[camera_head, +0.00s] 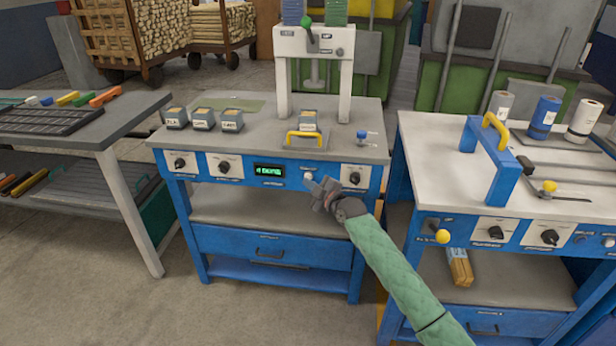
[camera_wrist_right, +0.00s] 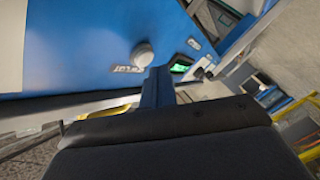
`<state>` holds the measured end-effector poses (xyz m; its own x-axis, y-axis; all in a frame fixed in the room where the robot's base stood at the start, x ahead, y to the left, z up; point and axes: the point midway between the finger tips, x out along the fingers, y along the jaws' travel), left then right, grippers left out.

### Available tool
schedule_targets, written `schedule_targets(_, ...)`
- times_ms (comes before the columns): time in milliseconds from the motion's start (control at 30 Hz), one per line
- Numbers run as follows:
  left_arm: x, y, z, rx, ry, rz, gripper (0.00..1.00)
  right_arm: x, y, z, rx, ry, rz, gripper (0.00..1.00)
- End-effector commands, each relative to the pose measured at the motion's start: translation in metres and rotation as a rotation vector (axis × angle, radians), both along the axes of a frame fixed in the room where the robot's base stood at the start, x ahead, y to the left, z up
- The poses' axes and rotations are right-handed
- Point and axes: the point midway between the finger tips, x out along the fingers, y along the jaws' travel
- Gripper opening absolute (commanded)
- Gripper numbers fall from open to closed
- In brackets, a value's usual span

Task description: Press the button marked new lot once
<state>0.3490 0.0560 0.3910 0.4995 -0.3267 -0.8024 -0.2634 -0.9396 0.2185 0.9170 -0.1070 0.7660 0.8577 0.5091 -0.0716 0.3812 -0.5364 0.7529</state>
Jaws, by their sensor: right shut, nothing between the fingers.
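A round white button (camera_head: 308,176) sits on the blue front panel of the middle workbench, just right of the green-lit display (camera_head: 269,171). A small label lies by it, but I cannot read it. In the right wrist view the white button (camera_wrist_right: 142,55) stands out from the blue panel, with the lit display (camera_wrist_right: 181,66) near it. My right gripper (camera_head: 324,190) is shut and empty, just in front of the panel, slightly below and right of the button. I see no clear contact with the button. My left gripper is not in view.
Black rotary knobs (camera_head: 354,179) flank the button and display on the panel. A white press (camera_head: 345,75), a yellow handle (camera_head: 305,137) and labelled small boxes (camera_head: 202,119) stand on the bench top. Another blue bench (camera_head: 405,185) is close on the right.

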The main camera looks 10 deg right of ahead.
Motion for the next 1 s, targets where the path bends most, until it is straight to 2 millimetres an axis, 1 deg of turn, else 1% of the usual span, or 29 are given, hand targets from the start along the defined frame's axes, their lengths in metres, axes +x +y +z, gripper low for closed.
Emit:
schedule_targets(467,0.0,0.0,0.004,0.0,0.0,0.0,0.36,-0.005,0.002,0.0,0.001,0.002,0.001,0.0)
schedule_targets(1000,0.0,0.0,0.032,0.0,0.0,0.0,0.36,-0.045,0.012,0.002,0.0,0.001,0.001,0.0)
